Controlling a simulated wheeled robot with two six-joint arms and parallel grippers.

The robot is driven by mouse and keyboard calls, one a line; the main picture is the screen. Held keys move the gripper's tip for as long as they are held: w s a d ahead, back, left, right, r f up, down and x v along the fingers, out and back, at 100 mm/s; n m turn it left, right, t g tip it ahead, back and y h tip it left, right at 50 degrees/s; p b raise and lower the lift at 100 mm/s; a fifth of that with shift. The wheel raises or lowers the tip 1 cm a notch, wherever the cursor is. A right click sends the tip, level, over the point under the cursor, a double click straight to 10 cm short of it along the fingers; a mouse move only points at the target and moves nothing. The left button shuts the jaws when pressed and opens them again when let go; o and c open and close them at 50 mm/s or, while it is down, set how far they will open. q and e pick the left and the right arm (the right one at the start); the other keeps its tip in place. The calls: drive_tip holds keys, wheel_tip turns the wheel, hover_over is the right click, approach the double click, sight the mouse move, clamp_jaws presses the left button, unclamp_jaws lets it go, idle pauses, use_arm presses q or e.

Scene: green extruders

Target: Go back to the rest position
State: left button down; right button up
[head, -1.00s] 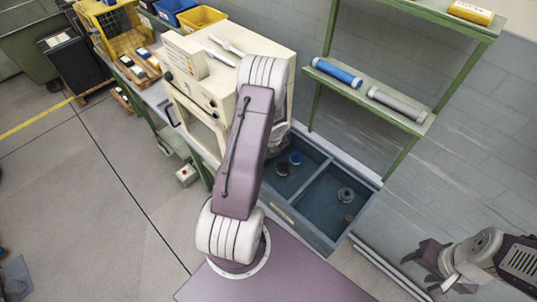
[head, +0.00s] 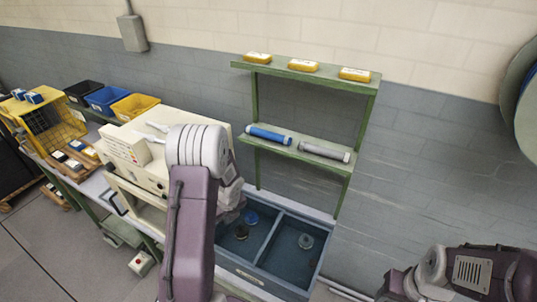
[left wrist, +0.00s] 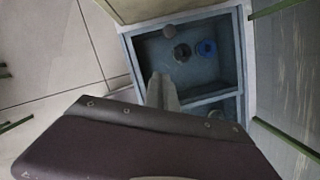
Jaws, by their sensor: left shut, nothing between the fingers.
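My left arm rises from the bottom of the head view and bends over beside the cream machine. Its gripper (head: 232,205) hangs at the left edge of the blue two-part bin (head: 268,243), partly hidden by the arm. In the left wrist view its fingers (left wrist: 162,90) are together and empty, seen against the bin (left wrist: 240,60). My right arm is at the lower right of the head view, away from the bin. Its gripper (head: 393,287) is partly cut off by the bottom edge, so its jaws are unclear.
The bin holds a blue round part (head: 251,218), a dark one (head: 241,232) and a grey one (head: 306,241). The cream machine (head: 150,160) stands left. A green shelf (head: 345,170) behind holds a blue tube (head: 268,135), a grey tube (head: 323,150) and yellow packs (head: 304,65).

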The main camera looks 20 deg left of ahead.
use_arm(q)
drive_tip(key=w+d+f+n+t+b, duration=0.2)
drive_tip(key=d+f+b, duration=0.1)
drive_tip(key=d+b, duration=0.75)
drive_tip(key=s+d+f+n+g+h+b, duration=0.1)
drive_tip(key=s+d+n+b, duration=0.1)
drive_tip(key=s+n, duration=0.4)
drive_tip(key=s+d+n+g+h+b, duration=0.1)
drive_tip(key=s+d+n, duration=0.3)
drive_tip(key=n, duration=1.2)
drive_tip(key=s+b, duration=0.1)
drive_tip(key=s, duration=0.2)
drive_tip(key=shift+s+f+n+h, duration=0.3)
drive_tip(key=shift+f, duration=0.1)
